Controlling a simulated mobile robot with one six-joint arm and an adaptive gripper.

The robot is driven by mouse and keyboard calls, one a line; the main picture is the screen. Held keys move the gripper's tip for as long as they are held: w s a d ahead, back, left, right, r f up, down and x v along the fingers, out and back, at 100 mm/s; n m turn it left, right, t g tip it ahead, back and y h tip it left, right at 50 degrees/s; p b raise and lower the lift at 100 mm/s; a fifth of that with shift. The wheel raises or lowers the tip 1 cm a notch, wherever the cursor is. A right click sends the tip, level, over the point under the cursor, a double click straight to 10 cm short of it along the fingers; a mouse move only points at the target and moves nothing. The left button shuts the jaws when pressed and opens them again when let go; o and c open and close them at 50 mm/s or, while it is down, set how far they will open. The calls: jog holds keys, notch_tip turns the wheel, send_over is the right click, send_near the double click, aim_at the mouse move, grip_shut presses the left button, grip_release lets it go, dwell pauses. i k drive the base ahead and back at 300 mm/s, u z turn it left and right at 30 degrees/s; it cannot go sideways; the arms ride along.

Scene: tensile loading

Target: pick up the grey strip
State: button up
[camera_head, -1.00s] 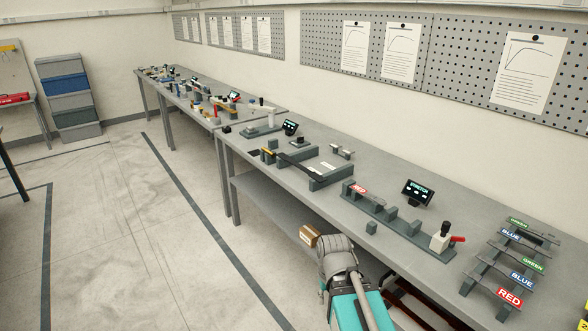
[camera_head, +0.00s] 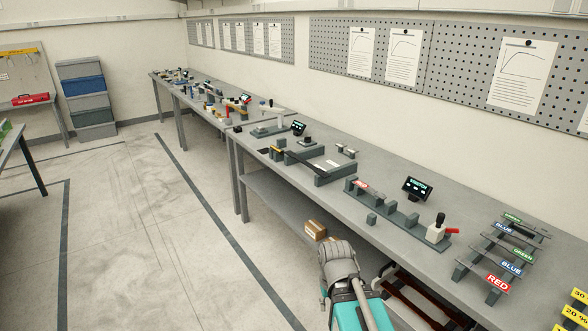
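Several grey strips with coloured labels lie across a rack (camera_head: 463,269) at the right end of the long bench. Their labels read green (camera_head: 523,254), blue (camera_head: 511,267) and red (camera_head: 497,283), with another green and blue behind. Another strip with a red label (camera_head: 361,184) lies on the left end of a long grey test fixture (camera_head: 396,217). A dark, thin bar (camera_head: 305,159) lies across a block fixture further left. I cannot tell which piece is the grey strip.
The fixture has a small screen (camera_head: 418,187) behind it and a white block with a black knob and red lever (camera_head: 437,229). A small grey block (camera_head: 371,219) stands in front. Floor left is clear.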

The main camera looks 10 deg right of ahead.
aim_at(322, 174)
jog(key=k, duration=0.6)
jog(key=z, duration=0.05)
jog(key=i, duration=2)
jog(key=u, duration=0.45)
